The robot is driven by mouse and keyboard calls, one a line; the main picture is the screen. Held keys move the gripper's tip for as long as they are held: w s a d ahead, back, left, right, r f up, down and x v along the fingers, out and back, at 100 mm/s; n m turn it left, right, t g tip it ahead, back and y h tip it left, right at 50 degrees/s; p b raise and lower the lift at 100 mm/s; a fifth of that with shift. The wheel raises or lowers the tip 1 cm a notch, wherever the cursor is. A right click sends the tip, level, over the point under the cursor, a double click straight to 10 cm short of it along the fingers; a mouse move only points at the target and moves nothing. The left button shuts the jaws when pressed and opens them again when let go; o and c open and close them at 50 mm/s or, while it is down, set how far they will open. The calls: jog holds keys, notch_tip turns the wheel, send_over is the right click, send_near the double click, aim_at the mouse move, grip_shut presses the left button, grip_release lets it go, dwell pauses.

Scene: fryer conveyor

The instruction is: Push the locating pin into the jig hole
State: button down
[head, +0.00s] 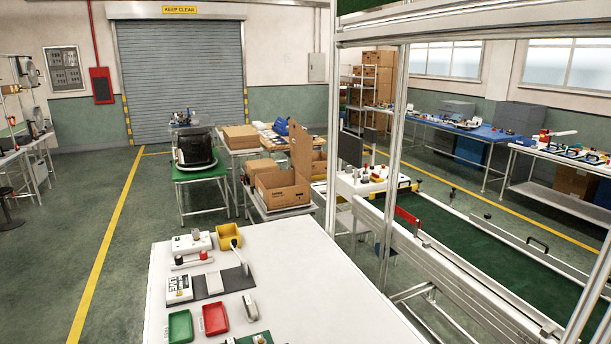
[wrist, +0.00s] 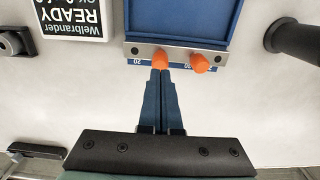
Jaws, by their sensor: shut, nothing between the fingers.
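In the wrist view my gripper (wrist: 160,72) is shut, with its two dark blue fingers together and nothing between them. Its tips are right at the left orange pin-like piece (wrist: 160,59), which overlaps a metal strip (wrist: 180,53) along the edge of a blue jig-like block (wrist: 181,20). I cannot tell whether the tips touch the piece. A second orange piece (wrist: 200,63) sits just to the right, clear of the fingers. Which one is the locating pin, and how deep either sits, I cannot tell. The jig hole is not visible. My gripper is not in the head view.
In the wrist view a black cylindrical part (wrist: 290,37) is at right and a READY sign (wrist: 76,17) at upper left. In the head view the white table (head: 310,290) holds a green tray (head: 181,327), a red tray (head: 215,318) and a yellow bin (head: 228,235).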

jog(key=shift+f+b, duration=0.85)
jog(key=shift+f, duration=0.5)
dwell(0.5)
notch_tip(320, 180, up, 6)
jog(key=p, duration=0.7)
jog(key=shift+r, duration=0.1)
